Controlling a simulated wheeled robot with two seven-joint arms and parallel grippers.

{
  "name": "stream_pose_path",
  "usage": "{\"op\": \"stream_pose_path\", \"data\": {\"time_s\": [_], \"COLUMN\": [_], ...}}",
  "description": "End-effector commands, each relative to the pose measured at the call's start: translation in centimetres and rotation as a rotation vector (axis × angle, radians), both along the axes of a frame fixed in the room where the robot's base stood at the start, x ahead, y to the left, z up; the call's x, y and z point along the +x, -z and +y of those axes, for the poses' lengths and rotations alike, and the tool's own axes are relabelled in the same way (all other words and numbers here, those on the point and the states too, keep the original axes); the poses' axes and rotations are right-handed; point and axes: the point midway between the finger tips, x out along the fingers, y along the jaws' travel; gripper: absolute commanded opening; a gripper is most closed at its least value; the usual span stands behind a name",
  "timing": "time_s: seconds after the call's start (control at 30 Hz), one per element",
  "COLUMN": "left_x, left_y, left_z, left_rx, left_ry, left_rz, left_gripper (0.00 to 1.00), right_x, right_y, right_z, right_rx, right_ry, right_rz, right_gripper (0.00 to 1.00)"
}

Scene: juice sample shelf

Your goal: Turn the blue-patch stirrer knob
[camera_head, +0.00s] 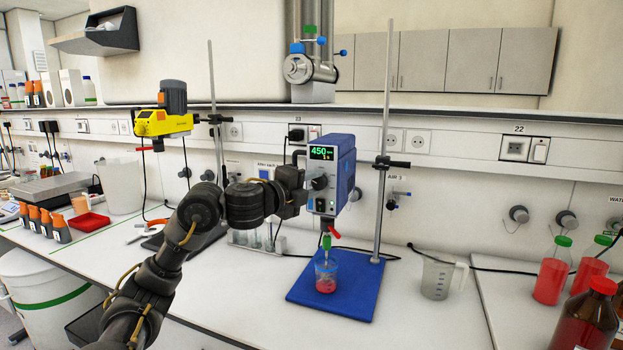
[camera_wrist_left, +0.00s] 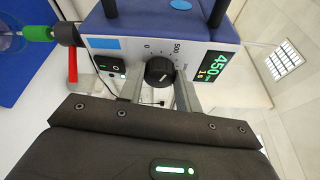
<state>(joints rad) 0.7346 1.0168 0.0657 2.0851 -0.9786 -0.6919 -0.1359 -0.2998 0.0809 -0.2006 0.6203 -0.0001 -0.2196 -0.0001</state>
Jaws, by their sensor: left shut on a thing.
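The stirrer (camera_head: 334,170) is a blue box with a light front, clamped to a stand above a blue base plate. Its green display reads 450 and shows in the wrist view (camera_wrist_left: 213,68). The blue patch (camera_wrist_left: 103,43) is on the front panel near a black switch. The black round knob (camera_wrist_left: 159,72) has a white pointer mark and a printed scale with 0 and 500 beside it. My left gripper (camera_head: 308,187) is at the stirrer's front, its two fingers on either side of the knob, shut on it. In the head view the gripper partly hides the front. My right gripper is not seen.
A beaker of red liquid (camera_head: 326,275) stands on the blue plate (camera_head: 345,301) under the stirrer. A yellow stirrer (camera_head: 164,122) hangs on another stand at left. A clear jug (camera_head: 437,277) and red bottles (camera_head: 587,320) are at right. White bench is free in front.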

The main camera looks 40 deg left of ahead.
Motion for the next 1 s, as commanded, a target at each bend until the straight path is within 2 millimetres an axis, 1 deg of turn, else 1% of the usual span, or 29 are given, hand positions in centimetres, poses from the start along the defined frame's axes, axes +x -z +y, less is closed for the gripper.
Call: {"op": "stream_pose_path", "data": {"time_s": [0.03, 0.2, 0.77, 0.8, 0.93, 0.97, 1.0], "left_x": [0.00, 0.01, 0.05, 0.05, 0.05, 0.04, 0.04], "left_y": [-0.10, -0.04, 0.11, 0.11, 0.05, 0.03, 0.01], "left_z": [-0.05, -0.07, -0.17, -0.17, -0.13, -0.13, -0.12], "left_rx": [0.022, 0.072, 0.098, 0.098, 0.097, 0.097, 0.097], "left_ry": [0.001, 0.002, 0.004, 0.004, 0.003, 0.003, 0.002], "left_rz": [0.010, 0.027, 0.037, 0.037, 0.036, 0.036, 0.035], "left_gripper": [0.11, 0.11, 0.11, 0.36, 0.53, 0.56, 0.56], "right_x": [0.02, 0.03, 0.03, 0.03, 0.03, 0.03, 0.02], "right_y": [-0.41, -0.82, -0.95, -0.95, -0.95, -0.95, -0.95], "right_z": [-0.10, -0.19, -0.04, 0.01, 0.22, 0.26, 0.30], "right_rx": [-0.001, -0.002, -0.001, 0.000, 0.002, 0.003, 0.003], "right_ry": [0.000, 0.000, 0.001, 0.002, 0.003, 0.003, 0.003], "right_rz": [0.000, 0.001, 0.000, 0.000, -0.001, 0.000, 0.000], "right_gripper": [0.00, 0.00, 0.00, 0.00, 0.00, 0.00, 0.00]}}
